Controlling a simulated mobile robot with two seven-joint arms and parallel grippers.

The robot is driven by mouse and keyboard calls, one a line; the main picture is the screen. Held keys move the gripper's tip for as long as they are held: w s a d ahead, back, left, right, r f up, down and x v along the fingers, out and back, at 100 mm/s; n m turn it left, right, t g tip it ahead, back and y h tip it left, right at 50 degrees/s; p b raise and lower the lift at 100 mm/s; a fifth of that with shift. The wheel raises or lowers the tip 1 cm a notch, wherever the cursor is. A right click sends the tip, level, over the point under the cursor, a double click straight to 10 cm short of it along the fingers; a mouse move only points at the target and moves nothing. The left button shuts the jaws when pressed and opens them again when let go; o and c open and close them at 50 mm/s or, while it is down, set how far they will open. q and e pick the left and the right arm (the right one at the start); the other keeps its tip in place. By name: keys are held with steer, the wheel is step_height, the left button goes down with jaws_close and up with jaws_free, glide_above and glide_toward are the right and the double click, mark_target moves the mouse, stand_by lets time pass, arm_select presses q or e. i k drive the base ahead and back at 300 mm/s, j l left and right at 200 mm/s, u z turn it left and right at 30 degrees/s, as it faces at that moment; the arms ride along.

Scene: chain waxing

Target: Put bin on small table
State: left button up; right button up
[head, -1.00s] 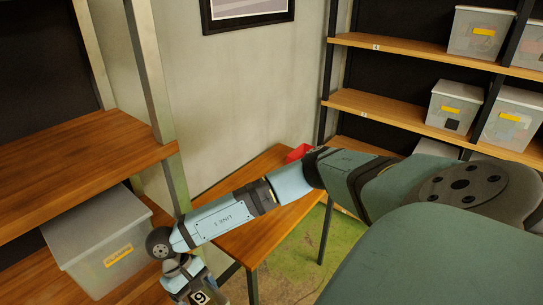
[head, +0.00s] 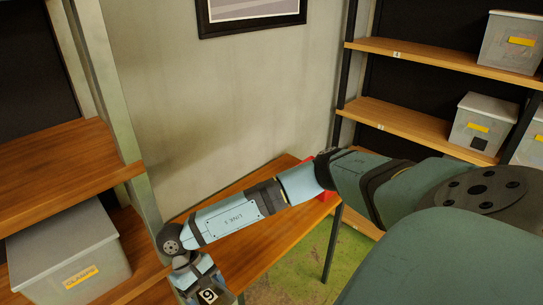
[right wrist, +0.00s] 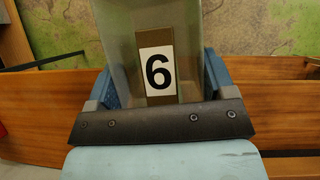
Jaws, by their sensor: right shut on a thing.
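The bin (right wrist: 186,50) is a grey, see-through box with a white label marked 6, seen in the right wrist view. My right gripper (right wrist: 160,92) is shut on it, with a blue finger on each side. In the head view the bin (head: 215,293) shows only in part at the bottom edge, with the right gripper (head: 188,272) above it. The small table (head: 275,241) has an orange-brown wooden top and dark legs. It stands against the wall, partly hidden behind my right arm. I cannot tell whether the bin is over the tabletop. My left gripper is out of view.
A red object (head: 325,195) is partly hidden behind my arm at the table's far end. A left shelf (head: 60,165) holds a large lidded grey bin (head: 65,250) close to my right gripper. A back-right shelf (head: 400,120) holds several grey bins. Green floor shows beyond the table.

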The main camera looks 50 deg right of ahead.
mark_target(260, 230)
steer(key=k+l+u, duration=0.1)
steer(key=l, duration=0.85)
steer(key=k+l+u, duration=0.15)
steer(key=l, duration=0.35)
